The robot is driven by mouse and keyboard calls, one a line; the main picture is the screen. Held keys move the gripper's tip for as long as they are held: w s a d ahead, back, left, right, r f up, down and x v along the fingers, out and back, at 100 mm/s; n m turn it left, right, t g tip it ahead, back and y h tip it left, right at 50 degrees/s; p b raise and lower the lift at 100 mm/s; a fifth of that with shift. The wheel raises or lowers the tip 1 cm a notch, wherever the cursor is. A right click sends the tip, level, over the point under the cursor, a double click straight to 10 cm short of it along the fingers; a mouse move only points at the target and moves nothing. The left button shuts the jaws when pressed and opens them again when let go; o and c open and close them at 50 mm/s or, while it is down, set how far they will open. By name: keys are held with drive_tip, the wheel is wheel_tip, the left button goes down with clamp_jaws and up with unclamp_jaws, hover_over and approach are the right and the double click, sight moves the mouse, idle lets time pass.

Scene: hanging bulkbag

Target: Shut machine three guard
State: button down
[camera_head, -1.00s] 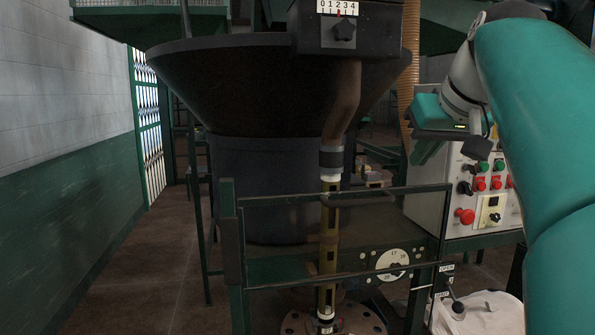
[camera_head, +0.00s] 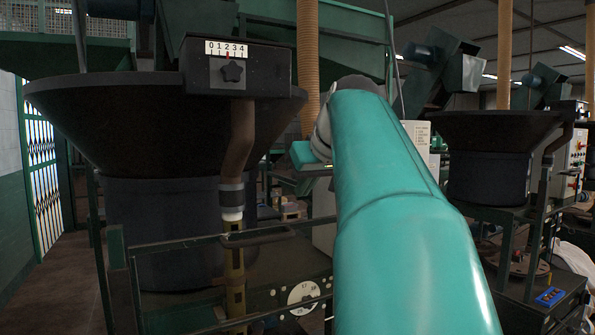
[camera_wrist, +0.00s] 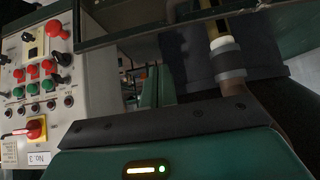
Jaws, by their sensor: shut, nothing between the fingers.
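The nearest machine has a dark funnel hopper (camera_head: 150,120) above a green frame. A barred, see-through front that looks like its guard (camera_head: 190,245) carries a dark handle bar (camera_head: 257,237). I cannot tell from this angle whether it is fully shut. A control panel (camera_wrist: 95,80) marked "No. 3" shows at the left of the wrist view, tilted. My gripper (camera_head: 310,160) is shut and empty, held in the air right of the hopper. My arm hides part of it and most of the panel in the head view. The gripper appears apart from the handle.
A brown pipe (camera_head: 240,150) runs down in front of the hopper. A dial (camera_head: 303,297) sits low on the frame. A second hopper machine (camera_head: 490,150) stands at the right. Some floor (camera_head: 60,290) is clear at the lower left.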

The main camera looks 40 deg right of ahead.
drive_tip(key=shift+w+d+f, duration=0.1)
drive_tip(key=shift+w+f, duration=0.1)
drive_tip(key=shift+f, duration=0.7)
drive_tip(key=shift+w+a+f, duration=0.1)
drive_tip(key=shift+w+f, duration=0.1)
drive_tip(key=shift+f, duration=0.65)
drive_tip(key=shift+w+d+f, duration=0.1)
drive_tip(key=shift+w+f, duration=0.1)
drive_tip(key=shift+f, duration=0.7)
